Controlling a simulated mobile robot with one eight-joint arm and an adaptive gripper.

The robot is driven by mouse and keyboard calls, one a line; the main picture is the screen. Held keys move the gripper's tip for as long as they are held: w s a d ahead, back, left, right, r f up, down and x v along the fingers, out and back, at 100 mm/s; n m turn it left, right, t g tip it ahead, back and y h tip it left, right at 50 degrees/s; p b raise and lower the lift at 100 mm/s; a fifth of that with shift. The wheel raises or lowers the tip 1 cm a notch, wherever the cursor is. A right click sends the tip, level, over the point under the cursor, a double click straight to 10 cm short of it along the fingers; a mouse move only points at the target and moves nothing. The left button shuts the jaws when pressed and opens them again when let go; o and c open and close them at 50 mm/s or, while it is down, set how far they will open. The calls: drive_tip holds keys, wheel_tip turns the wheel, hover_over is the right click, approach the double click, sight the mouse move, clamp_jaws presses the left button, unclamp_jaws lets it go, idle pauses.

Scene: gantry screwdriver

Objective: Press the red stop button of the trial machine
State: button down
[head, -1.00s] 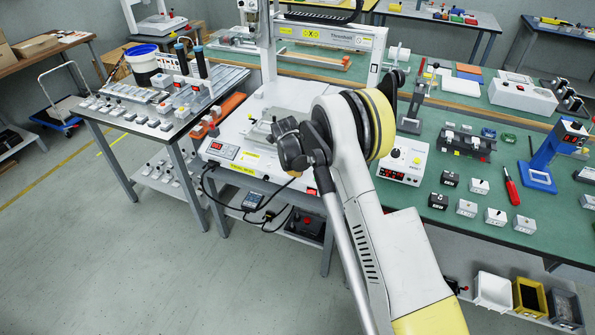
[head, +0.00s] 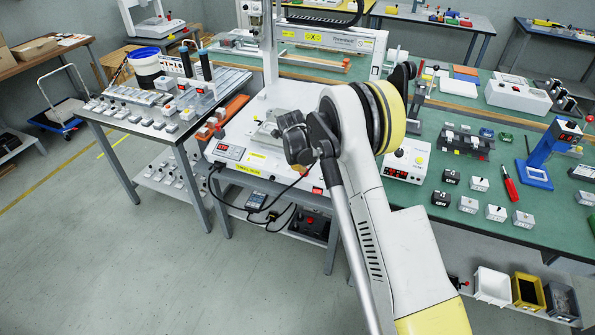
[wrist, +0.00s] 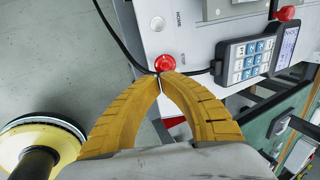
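In the wrist view, a round red button (wrist: 166,63) stands out from a pale panel with a HOME label. My gripper (wrist: 160,77) has two curved yellow fingers whose tips come together right at the lower edge of this button. I cannot tell if they touch it. Nothing shows between the tips. In the head view, the white gantry machine (head: 258,162) stands on the bench with a small red display on its front. My arm hides part of its front, and my gripper is hidden there.
A keypad pendant (wrist: 255,58) is right of the button in the wrist view, with a second red knob (wrist: 287,13) above it. A black cable runs by the button. In the head view, a black box with a red knob (head: 309,220) sits on the lower shelf. Open floor lies at left.

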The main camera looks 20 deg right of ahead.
drive_tip(key=p+v, duration=0.2)
drive_tip(key=v, duration=0.6)
drive_tip(key=shift+r+p, duration=0.2)
drive_tip(key=shift+p, duration=0.15)
drive_tip(key=shift+d, duration=0.1)
drive_tip(key=s+r+n+t+y, duration=0.1)
drive_tip(key=s+r+n+t, duration=0.1)
drive_tip(key=s+r+n, duration=1.35)
drive_tip(key=s+r+n+t, duration=0.1)
drive_tip(key=s+r+n, duration=0.2)
drive_tip(key=s, duration=0.8)
drive_tip(key=s+r+n+y, duration=0.1)
drive_tip(key=s+n, duration=0.5)
drive_tip(key=s, duration=0.6)
drive_tip(key=shift+a+r+n+t, duration=0.4)
drive_tip(key=shift+a+r, duration=0.1)
drive_tip(key=shift+r, duration=0.4)
drive_tip(key=shift+s, duration=0.15)
